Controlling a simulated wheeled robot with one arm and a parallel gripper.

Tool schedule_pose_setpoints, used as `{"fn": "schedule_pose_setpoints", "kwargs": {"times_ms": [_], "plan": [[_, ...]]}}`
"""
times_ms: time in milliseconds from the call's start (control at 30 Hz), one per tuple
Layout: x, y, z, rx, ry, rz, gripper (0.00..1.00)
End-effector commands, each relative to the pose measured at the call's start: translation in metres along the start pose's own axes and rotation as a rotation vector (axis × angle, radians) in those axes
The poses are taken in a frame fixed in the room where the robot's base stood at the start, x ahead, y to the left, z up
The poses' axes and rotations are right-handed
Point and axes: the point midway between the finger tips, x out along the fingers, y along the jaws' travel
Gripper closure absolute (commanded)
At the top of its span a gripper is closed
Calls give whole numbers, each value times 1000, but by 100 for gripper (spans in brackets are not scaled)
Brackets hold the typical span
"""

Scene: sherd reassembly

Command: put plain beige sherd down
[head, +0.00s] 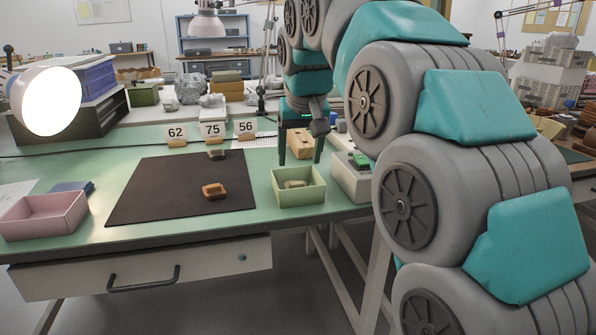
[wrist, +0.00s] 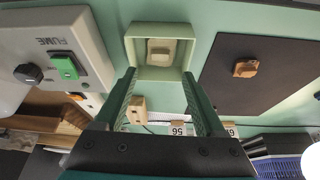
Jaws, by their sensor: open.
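The plain beige sherd (head: 294,184) lies inside the pale green tray (head: 299,198) near the right end of the table. In the wrist view the sherd (wrist: 160,52) rests on the floor of the tray (wrist: 184,31), clear of my fingers. My gripper (head: 301,161) points down above and a little behind the tray, with its two fingers spread apart. In the wrist view my gripper (wrist: 158,76) is empty, and its fingertips show on either side of the tray's lower edge. Nothing hides the sherd in the wrist view; the front wall of the tray partly covers it in the head view.
A dark mat (head: 150,190) left of the tray bears an orange-brown sherd (head: 214,191) and a small grey piece (head: 217,154). A pink tray (head: 45,215) stands far left. A white switch box (head: 352,180) stands close right of the green tray. Number cards (head: 212,130) stand behind the mat.

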Motion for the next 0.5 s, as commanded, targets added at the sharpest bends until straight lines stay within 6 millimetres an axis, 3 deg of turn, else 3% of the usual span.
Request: {"fn": "schedule_pose_setpoints", "kwargs": {"times_ms": [200, 500], "plan": [[-33, 0, -1, 0, 4, -1, 28], [-48, 0, 0, -1, 0, -1, 28]]}}
